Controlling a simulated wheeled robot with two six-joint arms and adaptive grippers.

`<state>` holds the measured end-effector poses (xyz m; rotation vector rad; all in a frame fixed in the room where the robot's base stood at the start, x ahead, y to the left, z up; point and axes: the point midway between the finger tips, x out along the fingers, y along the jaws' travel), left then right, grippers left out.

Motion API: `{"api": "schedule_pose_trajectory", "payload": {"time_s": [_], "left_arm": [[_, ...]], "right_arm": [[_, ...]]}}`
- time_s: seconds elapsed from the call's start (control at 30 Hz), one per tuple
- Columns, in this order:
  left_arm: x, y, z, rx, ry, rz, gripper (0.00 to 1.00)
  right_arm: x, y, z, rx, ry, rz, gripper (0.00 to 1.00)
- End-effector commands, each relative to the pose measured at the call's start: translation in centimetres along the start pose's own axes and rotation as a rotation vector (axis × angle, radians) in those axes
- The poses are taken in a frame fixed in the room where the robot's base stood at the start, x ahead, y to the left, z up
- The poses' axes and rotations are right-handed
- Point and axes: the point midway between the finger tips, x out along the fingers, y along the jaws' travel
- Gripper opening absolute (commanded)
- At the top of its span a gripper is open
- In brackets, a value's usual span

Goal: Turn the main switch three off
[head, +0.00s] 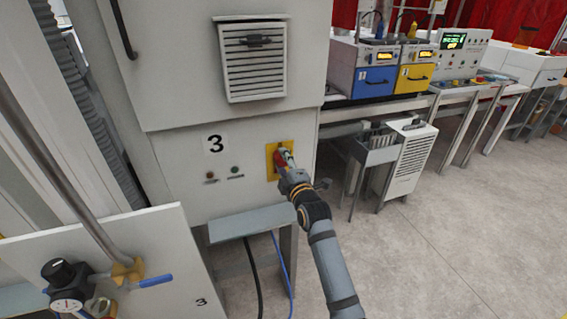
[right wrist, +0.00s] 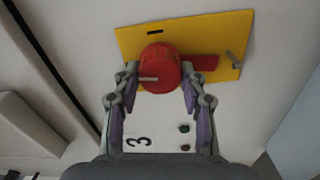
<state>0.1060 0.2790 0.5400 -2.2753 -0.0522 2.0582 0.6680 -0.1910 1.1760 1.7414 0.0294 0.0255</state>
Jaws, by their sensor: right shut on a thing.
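The main switch three is a red rotary knob (right wrist: 160,68) on a yellow plate (right wrist: 215,35), on the front of the cabinet marked 3. In the head view the yellow plate (head: 271,163) is partly covered by my right gripper (head: 286,160). In the right wrist view my right gripper (right wrist: 160,85) has one finger on each side of the red knob and is shut on it. A pale mark on the knob lies roughly sideways in that view. A red bar extends from the knob to the right. My left gripper is not in view.
The grey cabinet (head: 185,180) has two small indicators below the number 3 and a louvred vent (head: 253,62) above. A white panel (head: 150,235) with a gauge and blue-handled valve stands front left. Open floor (head: 440,240) lies to the right.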

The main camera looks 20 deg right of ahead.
Motion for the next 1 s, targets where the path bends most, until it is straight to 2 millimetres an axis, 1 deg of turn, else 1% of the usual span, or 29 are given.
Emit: {"api": "schedule_pose_trajectory", "payload": {"time_s": [0.1,0.33,0.6,0.93,0.97,1.0], "left_arm": [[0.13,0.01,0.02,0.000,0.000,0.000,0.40],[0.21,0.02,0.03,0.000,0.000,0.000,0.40],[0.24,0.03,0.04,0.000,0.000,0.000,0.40],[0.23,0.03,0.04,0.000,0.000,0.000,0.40],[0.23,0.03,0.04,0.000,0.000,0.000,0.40],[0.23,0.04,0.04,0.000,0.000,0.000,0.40]], "right_arm": [[0.00,-0.08,0.00,-0.066,0.000,0.000,0.10],[0.00,-0.11,0.00,-0.152,0.000,0.000,0.10],[0.00,-0.13,0.01,-0.186,0.000,-0.001,0.11],[0.00,-0.15,0.02,-0.188,0.000,-0.001,0.10],[0.00,-0.15,0.02,-0.188,0.000,-0.002,0.45],[0.00,-0.15,0.02,-0.187,0.000,-0.002,0.50]]}}
